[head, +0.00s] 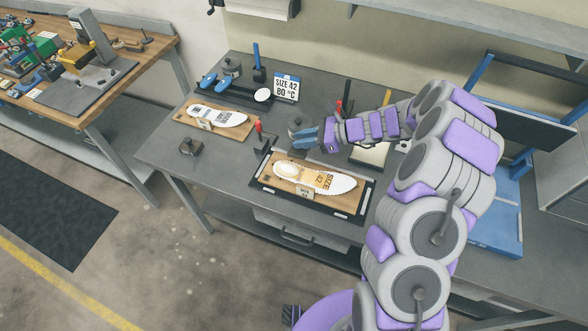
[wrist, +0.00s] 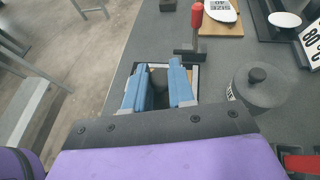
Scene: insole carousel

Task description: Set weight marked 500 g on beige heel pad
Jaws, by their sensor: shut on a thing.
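My gripper (head: 303,143) is over the table, behind the near insole fixture. In the wrist view its blue fingers (wrist: 156,90) are closed on a small dark thing (wrist: 158,76), mostly hidden between them; no mark on it can be read. A grey round weight with a knob (head: 296,123) stands on the table beside the gripper; it also shows in the wrist view (wrist: 258,90), its label only partly visible. A cream oval pad (head: 285,170) lies at the left end of the near insole (head: 325,182), apart from the gripper.
The near fixture (head: 262,193) has a red-handled clamp (head: 259,127) at its back left. A second insole board (head: 190,122) lies farther left, with a small dark block (head: 190,147) in front. Another grey weight (head: 231,66) is at the back.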

